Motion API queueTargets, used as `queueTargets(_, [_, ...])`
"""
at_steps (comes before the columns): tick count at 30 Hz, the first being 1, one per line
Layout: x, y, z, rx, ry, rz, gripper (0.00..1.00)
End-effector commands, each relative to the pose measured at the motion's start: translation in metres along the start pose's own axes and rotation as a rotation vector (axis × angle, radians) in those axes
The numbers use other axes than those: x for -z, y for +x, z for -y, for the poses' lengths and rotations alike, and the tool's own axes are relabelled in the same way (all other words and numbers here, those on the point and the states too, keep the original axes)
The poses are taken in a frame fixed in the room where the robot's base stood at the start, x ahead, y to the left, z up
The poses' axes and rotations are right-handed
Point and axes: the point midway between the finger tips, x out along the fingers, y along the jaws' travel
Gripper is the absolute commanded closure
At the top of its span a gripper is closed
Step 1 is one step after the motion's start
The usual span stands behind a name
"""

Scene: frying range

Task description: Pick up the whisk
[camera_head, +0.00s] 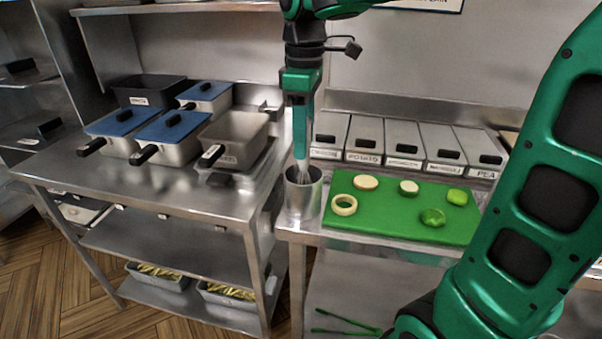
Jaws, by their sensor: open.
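A metal cup (304,200) stands at the left front corner of the right-hand counter. The thin, pale metal part of what looks like the whisk (302,172) stands roughly upright in the cup. Its lower end is hidden by the cup's wall. My gripper (301,138) points straight down over the cup, in line with the whisk. It is open. Its fingers and the whisk's upper part overlap in this view, so I cannot tell whether they touch.
A green cutting board (390,235) with several cut vegetable pieces lies right of the cup. Labelled bins (365,140) stand behind it. Lidded pans (170,135) and a grey container (232,138) stand on the left table. Green tongs (345,325) lie on the lower shelf.

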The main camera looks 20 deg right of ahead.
Motion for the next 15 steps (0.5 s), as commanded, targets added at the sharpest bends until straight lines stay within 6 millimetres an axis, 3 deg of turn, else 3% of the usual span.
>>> queueTargets(6, [0.000,0.026,0.000,0.001,0.001,0.001,0.57])
queueTargets(15, [0.000,0.029,0.000,0.000,0.001,0.000,0.59])
